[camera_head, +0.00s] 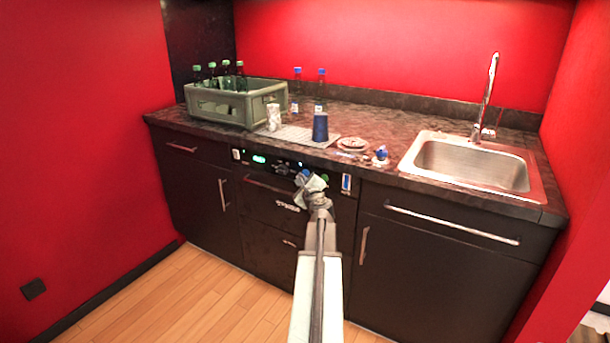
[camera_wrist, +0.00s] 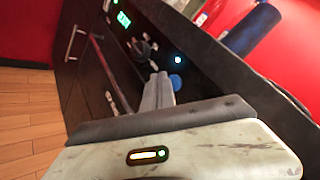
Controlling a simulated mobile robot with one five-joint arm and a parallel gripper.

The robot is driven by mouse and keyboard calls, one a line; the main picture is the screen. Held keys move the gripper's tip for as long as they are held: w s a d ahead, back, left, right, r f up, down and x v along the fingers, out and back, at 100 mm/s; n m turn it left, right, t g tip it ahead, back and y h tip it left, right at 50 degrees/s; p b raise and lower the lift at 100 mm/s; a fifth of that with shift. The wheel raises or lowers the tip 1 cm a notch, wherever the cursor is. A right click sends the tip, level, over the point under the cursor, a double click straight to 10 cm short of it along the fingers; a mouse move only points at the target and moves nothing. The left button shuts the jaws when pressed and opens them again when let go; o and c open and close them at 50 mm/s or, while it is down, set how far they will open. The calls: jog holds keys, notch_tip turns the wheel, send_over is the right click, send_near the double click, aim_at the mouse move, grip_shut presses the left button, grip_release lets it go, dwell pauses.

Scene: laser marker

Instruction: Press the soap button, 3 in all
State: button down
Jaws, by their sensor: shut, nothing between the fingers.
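A dark control panel runs along the cabinet front under the counter, with a green display (camera_head: 259,159) and a knob. A small lit blue light (camera_wrist: 178,60) and a round blue button (camera_wrist: 175,82) show on it in the wrist view. I see no readable label, so I cannot tell which control is the soap button. My gripper (camera_wrist: 158,77) is shut and empty, its tips in front of the panel beside the blue button. In the head view my gripper (camera_head: 306,180) covers part of the panel. I cannot tell whether the tips touch it.
A green crate of bottles (camera_head: 225,103) stands at the counter's left. A blue cup (camera_head: 320,127) stands near the front edge above the panel. A steel sink (camera_head: 470,163) is at the right. Door and drawer handles stick out below. The wooden floor (camera_head: 170,305) is clear at left.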

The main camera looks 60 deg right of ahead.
dwell(0.6)
jog(key=shift+d, duration=0.4)
jog(key=shift+d, duration=0.4)
dwell(0.4)
jog(key=shift+a, duration=0.8)
jog(key=a, duration=0.5)
dwell(0.4)
jog(key=shift+w, duration=0.1)
dwell(2.2)
